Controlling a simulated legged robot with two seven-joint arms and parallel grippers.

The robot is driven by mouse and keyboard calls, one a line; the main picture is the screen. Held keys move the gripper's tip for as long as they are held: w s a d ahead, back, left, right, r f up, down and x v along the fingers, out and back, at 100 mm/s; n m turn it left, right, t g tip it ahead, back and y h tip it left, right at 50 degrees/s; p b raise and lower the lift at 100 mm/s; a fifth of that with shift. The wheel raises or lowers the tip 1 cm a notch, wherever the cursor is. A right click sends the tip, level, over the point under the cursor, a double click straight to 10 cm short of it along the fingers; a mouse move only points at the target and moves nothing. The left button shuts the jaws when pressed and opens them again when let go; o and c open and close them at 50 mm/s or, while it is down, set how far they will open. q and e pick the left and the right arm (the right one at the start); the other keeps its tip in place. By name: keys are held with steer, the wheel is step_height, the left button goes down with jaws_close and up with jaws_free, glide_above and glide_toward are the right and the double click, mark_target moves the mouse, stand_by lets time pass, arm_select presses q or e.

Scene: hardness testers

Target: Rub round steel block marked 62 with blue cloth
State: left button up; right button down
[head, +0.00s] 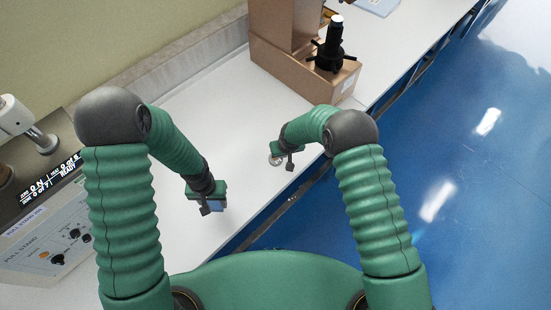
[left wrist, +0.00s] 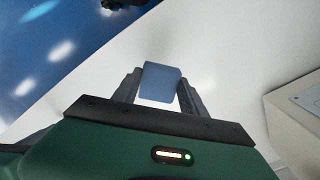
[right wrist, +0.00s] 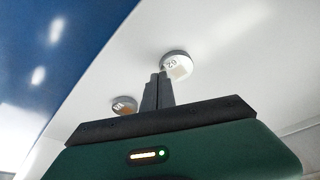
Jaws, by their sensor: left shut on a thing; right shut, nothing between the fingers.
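The round steel block marked 62 (right wrist: 178,66) lies on the white bench, just beyond my right fingertips in the right wrist view. A tan patch shows on its top face. A second round block (right wrist: 124,105) lies left of the fingers; its marking is hard to read. My right gripper (head: 286,163) is shut and empty, low over the bench near the blocks. My left gripper (head: 209,207) is shut on the folded blue cloth (left wrist: 161,82), which hangs between its fingers above the bench, apart from the blocks.
A control panel (head: 52,245) and tester with a lit display stand at the left. A brown tester (head: 290,65) with a black spindle (head: 329,50) stands at the back. The white bench (head: 205,115) is clear between them; its front edge drops to blue floor (head: 440,150).

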arm_select(q)
steer(key=shift+f+b, duration=0.35)
arm_select(e)
steer(key=shift+f, duration=0.4)
